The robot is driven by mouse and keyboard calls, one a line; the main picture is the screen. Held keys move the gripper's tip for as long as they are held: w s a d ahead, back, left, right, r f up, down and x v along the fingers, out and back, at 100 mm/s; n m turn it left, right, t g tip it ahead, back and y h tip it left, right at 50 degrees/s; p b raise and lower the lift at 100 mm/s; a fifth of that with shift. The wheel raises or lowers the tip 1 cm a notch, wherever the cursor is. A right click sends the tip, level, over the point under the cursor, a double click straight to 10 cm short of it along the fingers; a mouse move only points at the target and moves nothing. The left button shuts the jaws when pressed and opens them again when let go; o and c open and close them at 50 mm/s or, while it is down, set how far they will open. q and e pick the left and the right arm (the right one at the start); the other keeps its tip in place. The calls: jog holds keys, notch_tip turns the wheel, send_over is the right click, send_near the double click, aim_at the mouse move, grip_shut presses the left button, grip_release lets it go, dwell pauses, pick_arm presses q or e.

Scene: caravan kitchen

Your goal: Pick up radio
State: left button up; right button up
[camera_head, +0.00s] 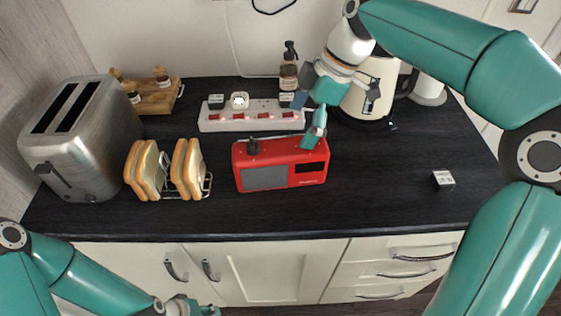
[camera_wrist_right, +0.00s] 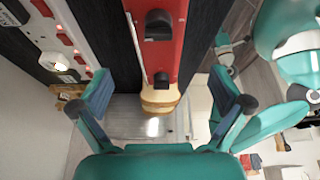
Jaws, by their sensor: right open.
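The red radio (camera_head: 281,165) stands upright on the dark worktop, with a grey speaker grille, a dark panel and a dark handle or knob on top. My right gripper (camera_head: 309,118) is above and behind the radio's right part. Its fingers are spread, one near the radio's top edge and one behind it. In the right wrist view the radio's red top (camera_wrist_right: 165,55) lies ahead between the open fingers of the right gripper (camera_wrist_right: 160,95), with nothing held. My left gripper (camera_head: 192,306) is low at the bottom edge, in front of the cupboards, partly cut off.
A white power strip (camera_head: 250,117) lies close behind the radio. Toast in a rack (camera_head: 207,186) and a steel toaster (camera_head: 75,140) stand left. A kettle (camera_head: 372,90) and soap bottle (camera_head: 289,68) stand behind. A small white cube (camera_head: 443,180) lies right; worktop around it is clear.

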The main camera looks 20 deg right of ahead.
aim_at(280, 155)
jog(key=x, duration=1)
jog(key=shift+w+f+p, duration=0.15)
jog(key=shift+f+p, duration=0.15)
jog(key=shift+p, duration=0.1)
jog(key=c, duration=1.8)
jog(key=shift+w+r, duration=0.1)
jog(key=shift+c, duration=0.4)
jog(key=shift+r, duration=0.1)
